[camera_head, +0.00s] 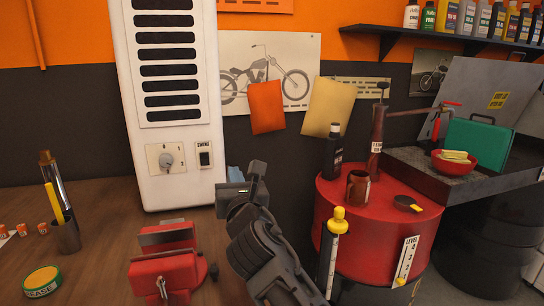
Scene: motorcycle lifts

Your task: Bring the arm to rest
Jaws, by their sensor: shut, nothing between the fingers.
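My gripper (246,191) is at the end of my dark grey arm (265,245), which reaches up from the bottom middle of the head view. The gripper is shut and empty. It is raised in front of the dark wall, between the white cabinet and the red drum. In the picture it stands just above and to the right of the red vise. It touches nothing that I can make out.
The red vise (165,272) sits on a wooden bench (105,215) at left. The white cabinet (172,110) stands behind it. The red drum (375,225) at right carries a dark bottle (333,155) and a brown jar (358,188). A dark metal counter (420,175) holds a red bowl (454,165).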

